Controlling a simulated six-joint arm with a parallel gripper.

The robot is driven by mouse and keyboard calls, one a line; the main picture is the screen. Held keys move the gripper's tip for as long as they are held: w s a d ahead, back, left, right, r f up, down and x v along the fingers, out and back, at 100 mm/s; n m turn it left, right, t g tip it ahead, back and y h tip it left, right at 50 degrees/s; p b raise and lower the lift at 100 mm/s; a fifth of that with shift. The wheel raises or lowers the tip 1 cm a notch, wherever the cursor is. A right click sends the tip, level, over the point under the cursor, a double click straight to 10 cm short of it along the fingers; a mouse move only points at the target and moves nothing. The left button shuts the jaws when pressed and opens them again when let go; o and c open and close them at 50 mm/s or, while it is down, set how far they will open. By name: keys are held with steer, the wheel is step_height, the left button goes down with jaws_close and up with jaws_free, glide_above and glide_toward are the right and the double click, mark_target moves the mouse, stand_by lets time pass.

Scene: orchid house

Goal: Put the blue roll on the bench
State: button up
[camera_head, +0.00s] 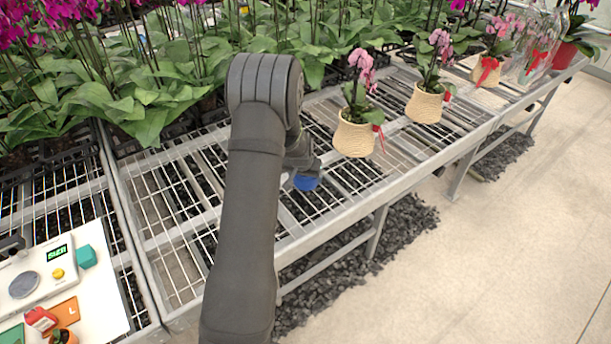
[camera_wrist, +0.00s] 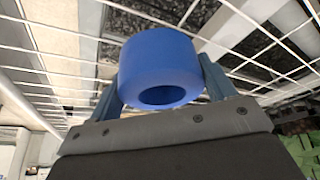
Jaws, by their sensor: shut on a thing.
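The blue roll (camera_wrist: 160,60) is a short hollow cylinder, held between the two fingers of my gripper (camera_wrist: 158,88) in the wrist view. In the head view the blue roll (camera_head: 306,183) shows just below the end of my arm, over the wire-mesh bench (camera_head: 185,190). My arm hides most of the gripper there. The mesh of the bench (camera_wrist: 62,40) lies behind the roll in the wrist view. I cannot tell whether the roll touches the mesh.
Potted pink orchids in woven pots (camera_head: 354,137) stand along the bench to the right. Dense leafy orchids fill the back. A white board (camera_head: 95,300) with a scale (camera_head: 35,275) and small items is at lower left. The mesh around the roll is bare.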

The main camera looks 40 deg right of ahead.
steer(key=shift+f, duration=0.15)
steer(key=o, duration=1.1)
steer(key=shift+o, duration=0.2)
steer(key=v, duration=1.2)
steer(key=x, duration=1.2)
